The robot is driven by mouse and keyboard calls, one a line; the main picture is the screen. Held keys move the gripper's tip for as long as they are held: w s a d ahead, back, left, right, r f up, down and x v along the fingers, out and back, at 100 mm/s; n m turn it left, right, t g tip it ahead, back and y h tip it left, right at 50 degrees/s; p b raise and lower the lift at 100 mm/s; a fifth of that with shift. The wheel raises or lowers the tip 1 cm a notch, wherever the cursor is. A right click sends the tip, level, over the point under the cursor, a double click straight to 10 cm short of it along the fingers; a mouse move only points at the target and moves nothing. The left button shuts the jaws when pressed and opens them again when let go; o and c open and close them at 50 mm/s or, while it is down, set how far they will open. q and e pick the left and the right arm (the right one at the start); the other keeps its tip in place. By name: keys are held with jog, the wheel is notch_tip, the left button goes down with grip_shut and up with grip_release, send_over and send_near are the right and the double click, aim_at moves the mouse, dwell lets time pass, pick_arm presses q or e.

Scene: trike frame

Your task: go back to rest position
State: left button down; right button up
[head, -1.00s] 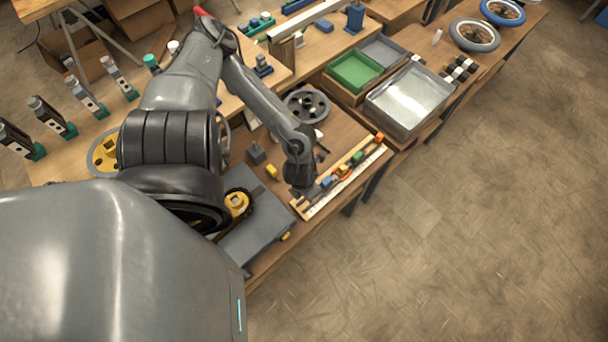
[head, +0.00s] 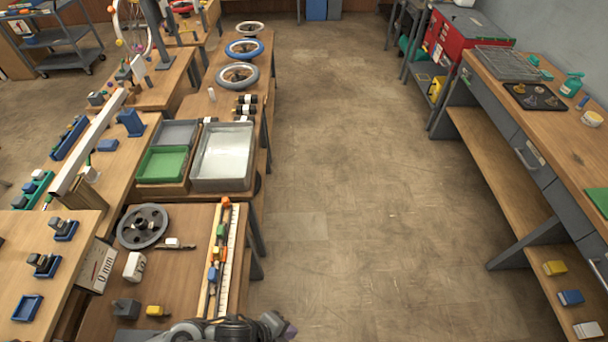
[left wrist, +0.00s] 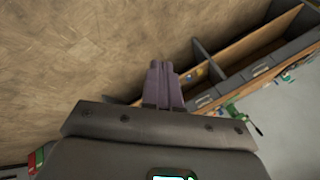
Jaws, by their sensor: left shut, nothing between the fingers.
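My left gripper (head: 286,329) shows at the bottom edge of the head view, with part of my dark wrist beside it. It is just right of the near wooden table, over the floor side. In the left wrist view the two purple fingers (left wrist: 164,86) are together with nothing between them. Behind them in that view are bare floor and a workbench with shelves. My right gripper is in neither view.
The near table (head: 185,270) holds a dark wheel (head: 143,226) and a narrow tray (head: 212,275) of small coloured parts. Farther back are a green bin (head: 163,164) and a metal tray (head: 224,152). A workbench (head: 545,110) stands right. The floor between is clear.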

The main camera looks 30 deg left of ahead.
pick_arm(q)
jog(key=a+r+n+g+y, duration=0.1)
jog(key=a+r+n+y, duration=0.1)
jog(key=a+n, duration=0.5)
jog(key=a+r+n+g+y, duration=0.1)
jog(key=a+r+n, duration=0.15)
jog(key=n, duration=0.75)
notch_tip(320, 180, up, 18)
jog(key=p, duration=1.7)
jog(key=shift+d+f, duration=0.15)
jog(key=shift+f, duration=0.1)
jog(key=shift+w, duration=0.1)
